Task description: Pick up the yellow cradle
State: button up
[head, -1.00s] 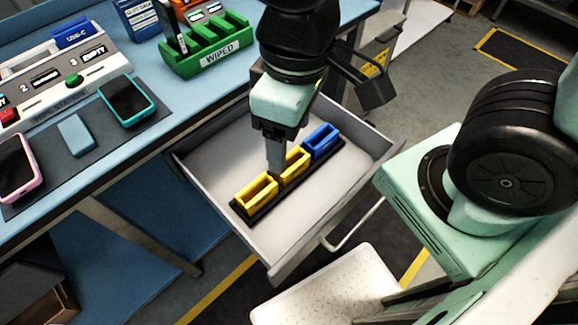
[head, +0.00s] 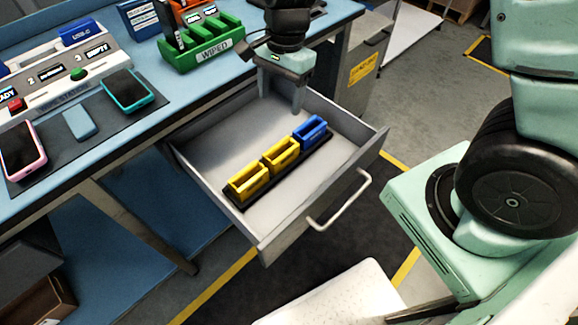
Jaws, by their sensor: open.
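Two yellow cradles stand in a row on a black strip (head: 240,203) inside the open drawer. The nearer yellow cradle (head: 247,183) is at the left end, and the other yellow cradle (head: 281,155) is in the middle. A blue cradle (head: 311,131) is at the far right end of the row. My gripper (head: 281,100) is over the back of the drawer, beyond the row and apart from all the cradles. Its fingers point down, open and empty.
The drawer (head: 215,195) has low grey walls and a front handle (head: 340,200). The blue workbench (head: 60,195) borders it on the left. A green "WIPED" rack (head: 212,55) stands on the bench near my arm. Phones lie on a dark mat.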

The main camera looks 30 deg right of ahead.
jog(key=d+f+m, duration=0.2)
send_over(281, 151)
jog(key=f, duration=1)
jog(key=shift+s+d+f+b, duration=0.1)
jog(key=shift+s+f+b, duration=0.15)
jog(key=shift+b, duration=0.15)
jog(key=shift+s+a+f, duration=0.1)
jog(key=shift+a+f, duration=0.05)
jog(key=shift+f, duration=0.85)
jog(key=shift+s+a+f, duration=0.1)
jog(key=shift+f, duration=0.85)
jog(key=shift+s+a+f, duration=0.1)
jog(key=shift+a+f, duration=0.05)
jog(key=shift+f, duration=0.85)
jog(key=c, duration=1.1)
